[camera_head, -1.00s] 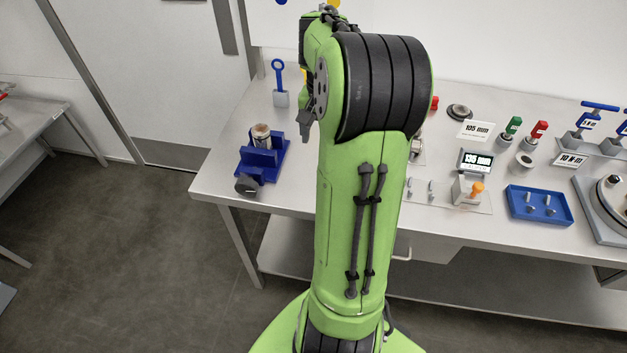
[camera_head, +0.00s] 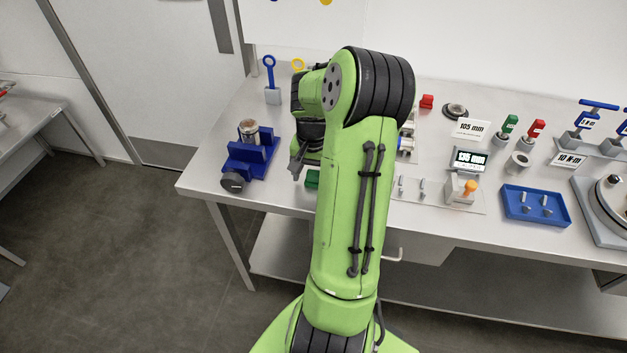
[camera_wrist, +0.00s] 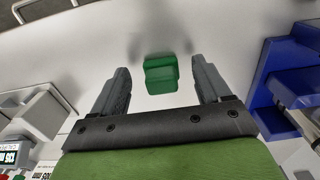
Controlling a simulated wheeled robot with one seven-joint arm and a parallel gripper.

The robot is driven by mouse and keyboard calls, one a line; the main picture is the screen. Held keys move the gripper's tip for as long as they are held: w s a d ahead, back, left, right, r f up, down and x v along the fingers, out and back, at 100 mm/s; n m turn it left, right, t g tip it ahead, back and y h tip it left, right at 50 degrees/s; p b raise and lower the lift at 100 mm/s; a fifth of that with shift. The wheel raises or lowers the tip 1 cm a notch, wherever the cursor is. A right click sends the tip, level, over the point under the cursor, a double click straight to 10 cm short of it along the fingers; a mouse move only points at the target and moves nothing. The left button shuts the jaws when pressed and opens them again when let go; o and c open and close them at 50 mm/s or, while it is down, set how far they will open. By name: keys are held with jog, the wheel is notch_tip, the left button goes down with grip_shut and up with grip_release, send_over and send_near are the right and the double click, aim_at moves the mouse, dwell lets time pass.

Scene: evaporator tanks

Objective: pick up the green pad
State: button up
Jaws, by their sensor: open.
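The green pad (camera_wrist: 160,75) is a small green block on the metal table. In the wrist view it lies between and slightly beyond the fingertips of my gripper (camera_wrist: 160,72), which is open with nothing between its fingers touching the pad. The gap on each side of the pad is clear. In the head view a part of the green pad (camera_head: 312,179) shows beside my arm, which hides the rest of it. My gripper (camera_head: 296,170) is just above and left of it there, with only one finger clearly visible.
A blue fixture (camera_head: 250,155) holding a metal cylinder stands left of my gripper; it is at the right in the wrist view (camera_wrist: 290,75). A grey box (camera_wrist: 38,112) is at the left there. A blue tray (camera_head: 535,205) and a display stand (camera_head: 467,175) are farther right.

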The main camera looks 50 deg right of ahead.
aim_at(313, 175)
jog(key=shift+f, duration=0.85)
jog(key=shift+c, duration=0.2)
jog(key=shift+r, duration=0.1)
jog(key=c, duration=1.1)
notch_tip(313, 175, up, 10)
jog(key=shift+p, duration=1.1)
